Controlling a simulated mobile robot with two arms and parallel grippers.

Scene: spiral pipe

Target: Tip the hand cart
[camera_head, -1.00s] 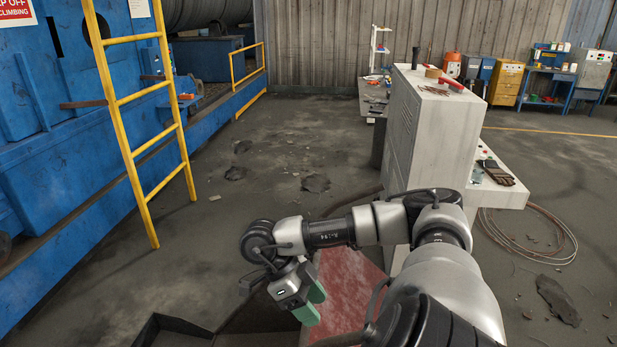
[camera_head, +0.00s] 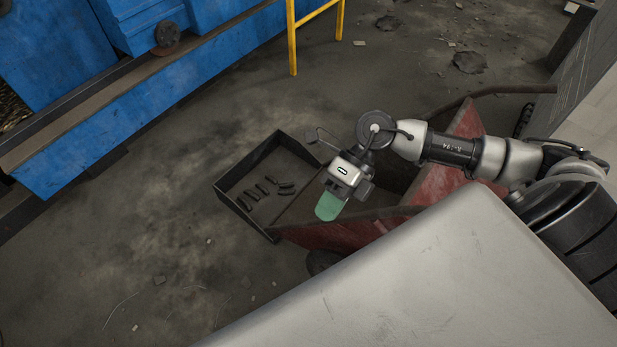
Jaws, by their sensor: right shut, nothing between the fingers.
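The hand cart (camera_head: 345,236) has a worn red tub with a dark rim and stands on the floor at the centre right. A dark wheel shows under its front edge. Its lower right part is hidden behind a large pale surface, and my right arm covers part of the tub. My right gripper (camera_head: 328,207), with green fingertips, is shut and empty above the cart's near side. I cannot tell whether it touches the rim. My left gripper is not in view.
A dark open tray (camera_head: 235,205) with several small dark pieces lies on the floor at the cart's left end. The floor at the lower left is mostly clear.

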